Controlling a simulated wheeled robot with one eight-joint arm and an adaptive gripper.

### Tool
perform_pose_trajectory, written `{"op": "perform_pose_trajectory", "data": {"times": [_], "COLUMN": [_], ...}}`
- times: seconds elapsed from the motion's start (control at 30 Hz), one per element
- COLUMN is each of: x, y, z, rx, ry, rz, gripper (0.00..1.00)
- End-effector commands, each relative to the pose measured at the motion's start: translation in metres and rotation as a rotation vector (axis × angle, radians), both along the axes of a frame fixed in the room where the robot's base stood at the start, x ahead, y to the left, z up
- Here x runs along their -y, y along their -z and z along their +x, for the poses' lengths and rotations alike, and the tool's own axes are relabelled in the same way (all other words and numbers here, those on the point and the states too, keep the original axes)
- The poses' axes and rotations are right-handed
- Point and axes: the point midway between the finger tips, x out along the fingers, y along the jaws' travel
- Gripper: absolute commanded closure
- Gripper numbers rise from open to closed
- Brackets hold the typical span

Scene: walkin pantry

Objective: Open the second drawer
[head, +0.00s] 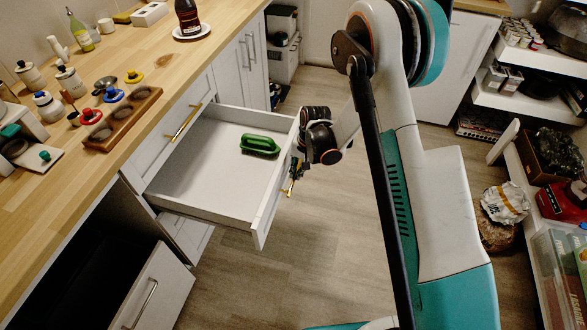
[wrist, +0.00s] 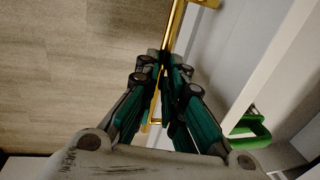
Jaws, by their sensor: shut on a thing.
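A white drawer (head: 205,185) stands pulled well out of the counter on the left in the head view. A green object with a loop handle (head: 260,144) lies inside it near the front; part of it also shows in the wrist view (wrist: 247,126). My gripper (head: 292,176) is at the outer face of the drawer front. In the wrist view its fingers (wrist: 163,62) are closed around the drawer's gold bar handle (wrist: 174,28). The fingers hide the middle of the handle.
Another drawer front with a gold handle (head: 185,122) is shut in the counter. A lower panel with a silver handle (head: 147,303) stands open below left. The wooden countertop (head: 150,65) holds jars and a tray. Shelves (head: 535,110) line the right. The floor (head: 290,255) before the drawer is clear.

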Motion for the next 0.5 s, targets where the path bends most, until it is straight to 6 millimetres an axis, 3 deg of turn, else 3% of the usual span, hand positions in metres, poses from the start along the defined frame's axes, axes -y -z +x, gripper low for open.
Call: {"op": "perform_pose_trajectory", "data": {"times": [0.03, 0.07, 0.13, 0.5], "x": [-0.0003, -0.0003, -0.0004, -0.0002], "y": [0.0003, 0.0003, 0.0003, -0.0016], "z": [0.0002, 0.0002, 0.0003, 0.0001], "rx": [0.000, 0.000, 0.000, 0.000], "ry": [-0.001, -0.001, -0.001, 0.000], "rz": [0.000, 0.000, 0.000, 0.000], "gripper": [1.00, 0.84, 0.70, 0.70]}}
